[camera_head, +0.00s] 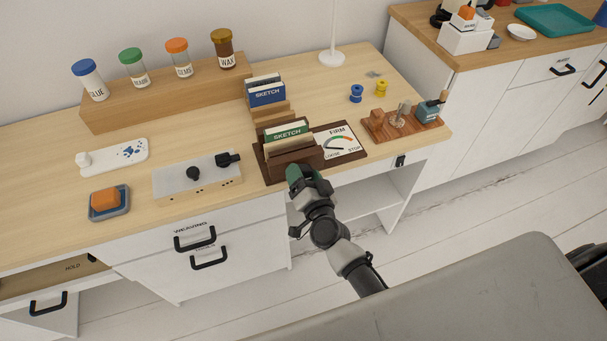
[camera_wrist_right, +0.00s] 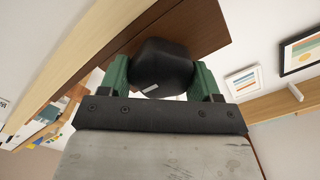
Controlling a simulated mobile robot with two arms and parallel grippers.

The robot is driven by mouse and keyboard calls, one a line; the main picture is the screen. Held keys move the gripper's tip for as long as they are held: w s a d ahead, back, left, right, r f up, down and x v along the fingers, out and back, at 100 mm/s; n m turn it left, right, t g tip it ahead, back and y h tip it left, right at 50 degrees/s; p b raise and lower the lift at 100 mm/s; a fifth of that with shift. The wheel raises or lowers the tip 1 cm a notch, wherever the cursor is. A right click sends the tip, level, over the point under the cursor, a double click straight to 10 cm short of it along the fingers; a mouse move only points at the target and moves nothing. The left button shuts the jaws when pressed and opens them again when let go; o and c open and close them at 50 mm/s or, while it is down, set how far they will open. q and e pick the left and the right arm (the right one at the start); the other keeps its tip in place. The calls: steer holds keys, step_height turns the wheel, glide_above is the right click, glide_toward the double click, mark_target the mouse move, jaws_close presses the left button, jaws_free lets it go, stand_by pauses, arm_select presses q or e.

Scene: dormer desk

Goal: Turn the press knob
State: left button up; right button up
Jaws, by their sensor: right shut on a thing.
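The press (camera_head: 292,158) is a dark brown wooden block on a base at the desk's front edge. A dial card (camera_head: 341,146) beside it reads FIRM, LOOSE and STOP. My right gripper (camera_head: 304,180) is at the front of the press in the head view, and its arm hides the knob there. In the right wrist view, the black, rounded press knob (camera_wrist_right: 163,66) sits between the green fingers of my right gripper (camera_wrist_right: 163,80), which is shut on it. The knob has a small white mark. My left gripper is not in view.
A grey box with black knobs (camera_head: 197,178) and an orange block in a tray (camera_head: 109,202) are to the left. A wooden stand with small items (camera_head: 402,124) is to the right. Drawers with black handles (camera_head: 195,239) lie below.

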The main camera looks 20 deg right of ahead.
steer(key=m, duration=0.5)
steer(key=shift+d+f+m+b, duration=0.1)
steer(key=shift+f+m+b, duration=0.05)
steer(key=shift+m+b, duration=0.2)
steer(key=m+b, duration=0.1)
steer(key=m, duration=0.4)
steer(key=shift+f, duration=0.15)
steer(key=m+b, duration=0.1)
steer(key=m, duration=0.5)
steer(key=shift+f, duration=0.1)
steer(key=m+b, duration=0.1)
steer(key=m, duration=0.3)
steer(key=shift+m, duration=0.25)
steer(key=shift+f, duration=0.1)
steer(key=o, duration=0.9)
